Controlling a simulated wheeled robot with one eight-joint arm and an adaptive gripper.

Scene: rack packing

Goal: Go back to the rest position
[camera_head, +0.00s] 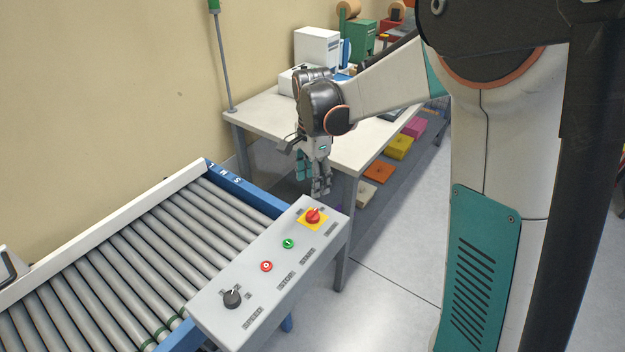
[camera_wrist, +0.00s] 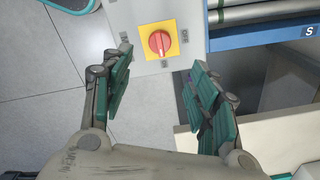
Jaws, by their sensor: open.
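My gripper (camera_head: 312,180) points down beyond the far end of the conveyor's control panel (camera_head: 272,275), in front of the table corner. In the wrist view its two green-padded fingers (camera_wrist: 160,98) are wide apart with nothing between them. The red knob on its yellow plate (camera_wrist: 160,41) shows ahead of the fingertips, and I see no contact with it. My arm reaches in from the right in the head view, over the table.
A roller conveyor (camera_head: 110,270) with a blue side rail lies at the left. A white table (camera_head: 362,150) carries a white machine (camera_head: 317,48) and a green machine (camera_head: 362,38). Coloured boxes sit on a low shelf beneath. A thin post (camera_head: 222,60) stands by the wall. Open floor (camera_head: 400,255) lies right of the panel.

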